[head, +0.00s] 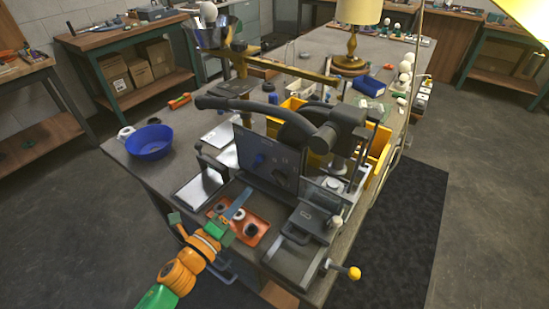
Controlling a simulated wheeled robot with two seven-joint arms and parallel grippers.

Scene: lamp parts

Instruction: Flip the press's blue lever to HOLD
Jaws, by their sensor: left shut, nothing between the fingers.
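The press (300,135) stands at the near part of the workbench, with a dark upright panel (283,152) facing me. My left gripper (240,203) reaches in from the lower left, over an orange-red tray (253,234) in front of the panel. My right gripper is out of view.
A blue bowl (149,143) stands at the bench's left edge. A dark block with a yellow-knobbed handle (353,272) sits at the front right. A yellow bin (379,160) and a brass lamp (354,40) are behind the press. Long dark press arms overhang the panel.

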